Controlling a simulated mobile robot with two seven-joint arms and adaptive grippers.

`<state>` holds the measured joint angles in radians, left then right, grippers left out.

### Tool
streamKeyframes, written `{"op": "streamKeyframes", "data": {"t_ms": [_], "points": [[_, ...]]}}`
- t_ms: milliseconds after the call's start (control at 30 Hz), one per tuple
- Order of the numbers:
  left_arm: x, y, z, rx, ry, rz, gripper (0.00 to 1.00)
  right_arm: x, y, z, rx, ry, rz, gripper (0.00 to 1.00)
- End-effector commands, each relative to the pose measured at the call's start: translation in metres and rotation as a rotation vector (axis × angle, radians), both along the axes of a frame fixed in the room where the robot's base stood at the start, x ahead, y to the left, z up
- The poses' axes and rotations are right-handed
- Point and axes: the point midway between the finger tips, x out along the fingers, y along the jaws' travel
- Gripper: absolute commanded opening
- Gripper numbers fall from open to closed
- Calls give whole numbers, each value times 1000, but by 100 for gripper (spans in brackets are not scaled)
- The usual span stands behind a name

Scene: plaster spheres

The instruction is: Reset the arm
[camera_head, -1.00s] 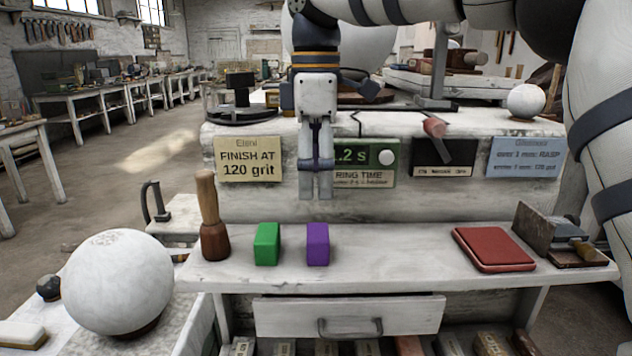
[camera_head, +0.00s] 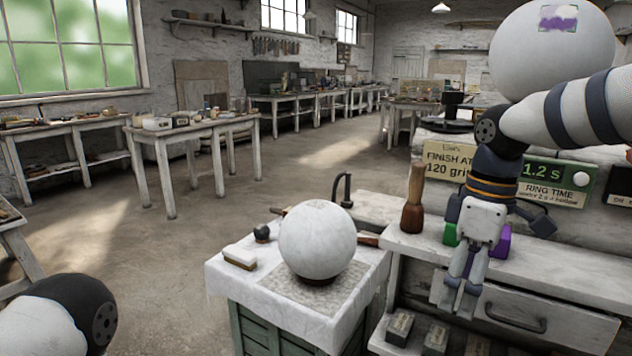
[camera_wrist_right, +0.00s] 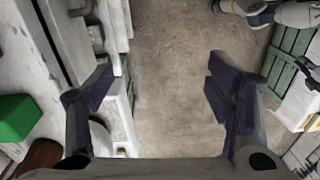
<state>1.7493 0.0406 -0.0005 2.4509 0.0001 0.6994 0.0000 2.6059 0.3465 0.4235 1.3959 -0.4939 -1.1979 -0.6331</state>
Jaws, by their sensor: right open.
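My right gripper (camera_head: 461,298) hangs pointing down in front of the bench shelf and drawer in the head view. Its two fingers are apart with nothing between them, and the right wrist view shows only floor in the gap (camera_wrist_right: 160,88). Behind it, the green block (camera_head: 450,234) and the purple block (camera_head: 503,243) stand on the shelf, both partly hidden by the gripper. The green block also shows at the left edge of the right wrist view (camera_wrist_right: 16,118). A link of my left arm shows at the bottom left of the head view; its gripper is not in view.
A large plaster sphere (camera_head: 317,240) rests on a cloth-covered cabinet (camera_head: 225,285) left of the bench. A wooden-handled brush (camera_head: 413,200) stands on the shelf (camera_head: 570,262). The drawer (camera_head: 560,318) is just behind my right gripper. The floor (camera_head: 170,260) at left is open.

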Motion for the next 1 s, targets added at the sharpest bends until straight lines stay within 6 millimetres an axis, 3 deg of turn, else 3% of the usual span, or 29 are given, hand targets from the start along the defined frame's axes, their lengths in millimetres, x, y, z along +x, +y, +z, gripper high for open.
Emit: {"op": "streamKeyframes", "data": {"t_ms": [33,167,200,267,300,367,400,500,633,767,1000], "points": [[1,0,-1,-1,-1,-1,0,-9,11,-41,16,38,-24,74],[1,-1,-1,-1,-2,-1,0,-49,41,-146,75,106,-153,74],[1,0,-1,-1,-1,-1,0,-69,49,-179,89,131,-209,74],[0,0,-1,-1,0,-1,0,-106,57,-225,101,169,-308,74],[0,0,-1,-1,0,-1,0,-134,60,-254,102,192,-383,74],[0,0,-1,0,0,-1,0,-183,60,-289,87,224,-504,74],[0,0,-1,0,0,-1,0,-216,56,-308,67,238,-586,74],[1,0,-1,-1,-1,-1,0,-296,38,-335,-14,249,-774,74],[1,0,0,-1,-1,-1,0,-364,9,-337,-123,218,-928,74],[1,0,0,-1,-2,-1,0,-389,-5,-331,-172,187,-983,74],[1,0,0,-1,-1,-1,0,-389,-7,-331,-173,179,-989,74]]}}
